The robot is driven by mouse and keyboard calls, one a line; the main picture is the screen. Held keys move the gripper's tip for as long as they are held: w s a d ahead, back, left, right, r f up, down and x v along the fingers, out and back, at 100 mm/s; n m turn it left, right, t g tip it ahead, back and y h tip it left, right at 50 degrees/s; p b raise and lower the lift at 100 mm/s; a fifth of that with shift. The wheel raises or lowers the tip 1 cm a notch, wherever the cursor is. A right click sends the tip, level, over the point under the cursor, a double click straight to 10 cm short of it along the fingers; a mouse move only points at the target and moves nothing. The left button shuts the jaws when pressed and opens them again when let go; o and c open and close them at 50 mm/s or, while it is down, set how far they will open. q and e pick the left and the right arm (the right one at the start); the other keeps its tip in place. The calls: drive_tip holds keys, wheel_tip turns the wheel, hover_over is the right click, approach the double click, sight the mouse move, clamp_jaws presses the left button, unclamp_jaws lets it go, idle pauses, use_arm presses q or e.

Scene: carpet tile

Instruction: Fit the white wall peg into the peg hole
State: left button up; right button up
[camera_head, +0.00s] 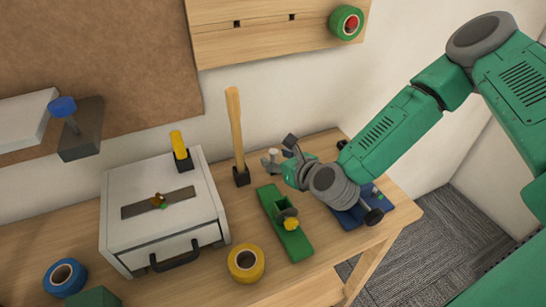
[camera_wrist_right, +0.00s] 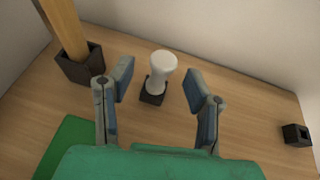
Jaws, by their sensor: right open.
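The white wall peg (camera_wrist_right: 162,68) stands upright in a small black holder (camera_wrist_right: 152,95) on the bench, in the right wrist view. It has a rounded, wider top. My right gripper (camera_head: 280,155) is open at the back of the bench in the head view. In the wrist view its fingers flank the peg with a gap on each side, and I see no contact. In the head view the peg is hard to tell from the fingers. Dark square holes (camera_head: 236,24) and (camera_head: 291,17) show in the wooden wall board (camera_head: 262,40). My left gripper is not in view.
A wooden-handled tool (camera_head: 236,130) stands upright left of the gripper. A green plane-like tool (camera_head: 290,235), yellow tape (camera_head: 246,263) and blue tape (camera_head: 65,277) lie in front. A white box (camera_head: 130,220) stands left. Green tape (camera_head: 346,10) hangs on the board's red-ended peg.

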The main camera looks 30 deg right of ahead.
drive_tip(key=shift+d+x, duration=0.2)
drive_tip(key=shift+x, duration=0.95)
drive_tip(key=shift+s+a, duration=0.1)
drive_tip(key=shift+c, duration=0.4)
drive_tip(key=shift+a, duration=0.15)
clamp_jaws()
